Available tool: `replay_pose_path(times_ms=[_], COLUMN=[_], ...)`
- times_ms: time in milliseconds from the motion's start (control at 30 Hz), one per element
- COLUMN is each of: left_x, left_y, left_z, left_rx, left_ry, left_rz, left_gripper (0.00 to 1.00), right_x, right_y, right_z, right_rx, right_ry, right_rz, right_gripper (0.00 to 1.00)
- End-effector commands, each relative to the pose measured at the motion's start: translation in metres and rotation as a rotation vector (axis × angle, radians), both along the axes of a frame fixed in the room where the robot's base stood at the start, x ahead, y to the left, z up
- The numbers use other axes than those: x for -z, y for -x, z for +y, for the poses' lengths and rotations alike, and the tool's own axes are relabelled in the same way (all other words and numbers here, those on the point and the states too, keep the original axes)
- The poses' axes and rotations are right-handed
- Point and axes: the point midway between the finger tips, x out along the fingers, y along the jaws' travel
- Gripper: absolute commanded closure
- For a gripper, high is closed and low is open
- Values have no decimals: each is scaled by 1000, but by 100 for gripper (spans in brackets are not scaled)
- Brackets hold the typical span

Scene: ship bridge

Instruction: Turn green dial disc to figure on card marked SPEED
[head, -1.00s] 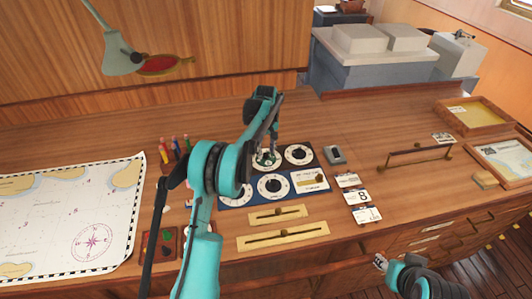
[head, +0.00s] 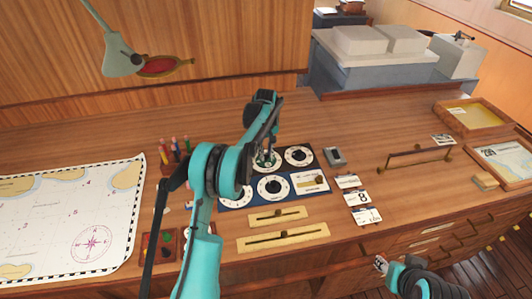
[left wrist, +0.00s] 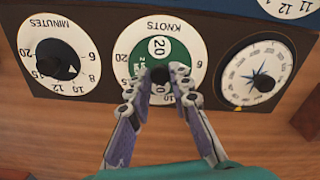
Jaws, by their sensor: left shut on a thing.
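The green dial disc (left wrist: 179,56) sits inside a white ring marked KNOTS, upside down in the left wrist view. A white window on the disc shows 20. A black knob (left wrist: 160,74) is at its centre. My left gripper (left wrist: 160,82) is shut on this knob, with a finger on either side. In the head view my left gripper (head: 266,156) partly covers the green dial. Small cards lie right of the panel; the middle card (head: 358,198) shows an 8. Their headings are too small to read. My right gripper (head: 381,264) is off the desk's front edge, its jaws unclear.
A MINUTES dial (left wrist: 57,55) and a compass dial (left wrist: 258,72) flank the green one. Two brass slider plates (head: 283,238) lie in front of the panel. A brass rail (head: 418,154) stands to the right. A chart (head: 75,215) covers the left.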

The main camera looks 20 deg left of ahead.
Motion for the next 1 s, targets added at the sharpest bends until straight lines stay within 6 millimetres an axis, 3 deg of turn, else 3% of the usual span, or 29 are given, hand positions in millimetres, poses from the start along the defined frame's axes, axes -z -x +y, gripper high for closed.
replay_pose_path(times_ms=[600,1000], left_x=[-1,0], left_y=[0,0], left_z=[0,0], left_rx=[452,614], left_ry=[0,0], left_rz=[0,-1], left_gripper=[100,100], right_x=[-5,-6], right_y=[0,0], right_z=[0,0], right_rx=[0,0], right_ry=[0,0], right_rz=[0,0], right_gripper=[60,60])
